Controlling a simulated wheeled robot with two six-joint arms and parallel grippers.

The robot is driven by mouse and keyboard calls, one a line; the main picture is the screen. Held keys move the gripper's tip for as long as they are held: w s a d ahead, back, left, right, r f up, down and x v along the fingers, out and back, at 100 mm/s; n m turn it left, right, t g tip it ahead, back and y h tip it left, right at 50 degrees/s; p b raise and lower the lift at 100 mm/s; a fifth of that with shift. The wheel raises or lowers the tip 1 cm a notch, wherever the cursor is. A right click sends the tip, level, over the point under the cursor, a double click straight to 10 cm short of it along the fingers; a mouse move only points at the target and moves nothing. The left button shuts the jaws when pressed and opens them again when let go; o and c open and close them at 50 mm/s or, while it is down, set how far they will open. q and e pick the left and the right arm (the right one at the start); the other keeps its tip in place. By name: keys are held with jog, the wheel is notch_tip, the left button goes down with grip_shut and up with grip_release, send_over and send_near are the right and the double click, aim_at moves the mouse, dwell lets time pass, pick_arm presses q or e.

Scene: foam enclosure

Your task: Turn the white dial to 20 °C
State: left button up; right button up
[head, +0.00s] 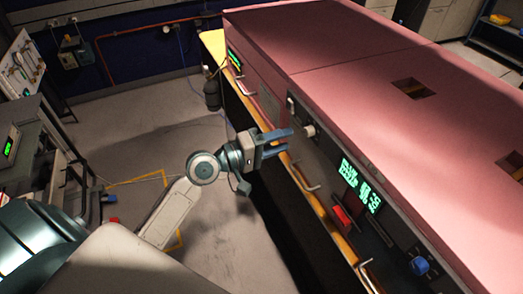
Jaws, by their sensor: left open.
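The white dial (309,130) is a small round knob on the dark front panel (325,157) of the pink foam enclosure. My left gripper (290,140) is open, with its blue fingers pointing right toward the dial. The fingertips appear just left of the dial, and I see no clear contact with it. The green display (360,184) sits on the panel to the right of the dial, but its digits are too small to read surely. Any scale around the dial cannot be made out. My right gripper does not show.
A metal handle (304,182) sticks out below the dial. A red part (341,217) and a blue knob (419,265) sit further right on the front. A yellow-edged ledge runs along the enclosure. The grey floor (130,145) left of it is mostly clear.

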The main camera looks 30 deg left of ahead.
pick_arm(q)
jog(key=shift+b+v, duration=0.7)
jog(key=shift+v, duration=1.9)
